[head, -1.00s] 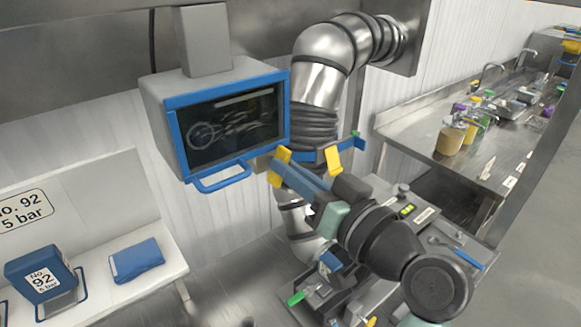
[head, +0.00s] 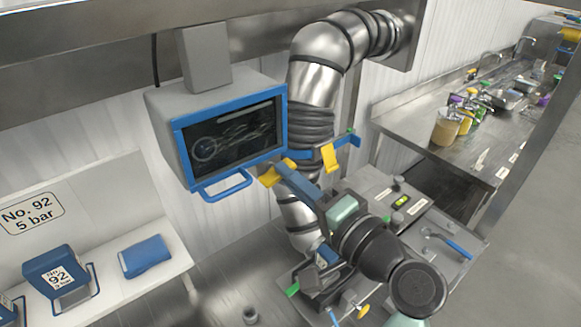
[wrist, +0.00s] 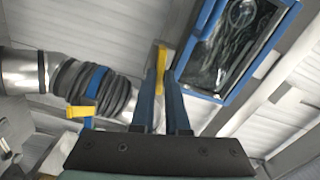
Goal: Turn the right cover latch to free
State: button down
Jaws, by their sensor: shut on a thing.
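A yellow latch (head: 268,178) sits at the left end of the blue bar (head: 308,155) across the ribbed hose in the head view, close under the screen. It lies slanted. In the wrist view this yellow latch (wrist: 161,56) shows between the blue fingers. My gripper (head: 283,171) is shut on it; the fingers also show in the wrist view (wrist: 160,82). A second yellow latch (head: 329,158) stands upright farther right on the bar, apart from my gripper, and shows at the left in the wrist view (wrist: 80,111). Part of the bar is hidden behind my fingers.
The blue-framed screen (head: 232,135) with its blue handle (head: 222,187) hangs close to my gripper. The ribbed hose (head: 312,125) and steel pipe (head: 316,78) are behind. A steel counter (head: 412,122) with jars stands right; a white bench (head: 105,285) stands left.

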jog(key=shift+m+p, duration=0.75)
jog(key=shift+m, duration=0.55)
jog(key=c, duration=0.9)
grip_release()
jog(key=shift+f, duration=0.1)
jog(key=b+v, duration=0.5)
jog(key=v, duration=0.8)
jog(key=shift+w, duration=0.1)
